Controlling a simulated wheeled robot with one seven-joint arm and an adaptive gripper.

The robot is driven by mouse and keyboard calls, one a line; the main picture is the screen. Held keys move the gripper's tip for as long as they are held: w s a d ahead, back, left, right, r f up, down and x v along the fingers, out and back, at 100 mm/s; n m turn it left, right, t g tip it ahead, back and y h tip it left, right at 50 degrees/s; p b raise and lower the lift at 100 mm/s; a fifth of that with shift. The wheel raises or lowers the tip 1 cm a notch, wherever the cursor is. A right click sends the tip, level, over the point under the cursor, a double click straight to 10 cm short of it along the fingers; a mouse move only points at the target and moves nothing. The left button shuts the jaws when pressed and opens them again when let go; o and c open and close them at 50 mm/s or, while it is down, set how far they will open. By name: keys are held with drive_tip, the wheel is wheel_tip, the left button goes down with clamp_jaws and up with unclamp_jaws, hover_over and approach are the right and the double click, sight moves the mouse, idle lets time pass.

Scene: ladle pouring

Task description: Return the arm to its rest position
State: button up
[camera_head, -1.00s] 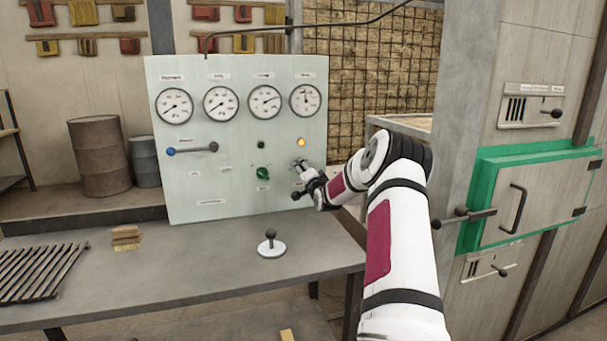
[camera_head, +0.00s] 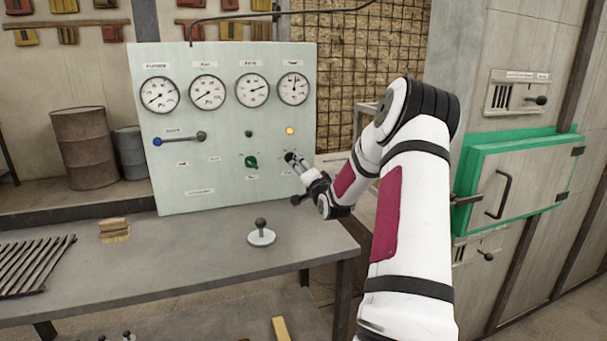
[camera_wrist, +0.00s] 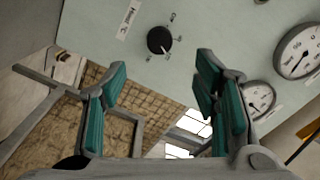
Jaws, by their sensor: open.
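My gripper (camera_head: 301,176) is at the end of my white arm, in front of the lower right part of the pale green control panel (camera_head: 222,195). In the wrist view its two green-padded fingers (camera_wrist: 162,98) are spread apart with nothing between them. A black rotary knob (camera_wrist: 159,40) on the panel shows beyond the fingertips, apart from them. In the head view my gripper partly covers the panel's lower right area. A green knob (camera_head: 251,162) and a lit yellow lamp (camera_head: 290,131) sit near it.
A green-framed furnace door (camera_head: 520,178) stands right of my arm. Barrels (camera_head: 84,148) stand at the left. The middle of the bench is mostly clear.

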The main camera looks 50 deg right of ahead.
drive_tip(key=shift+s+a, duration=0.15)
drive_tip(key=shift+s, duration=0.15)
drive_tip(key=shift+w+a, duration=0.1)
idle(0.3)
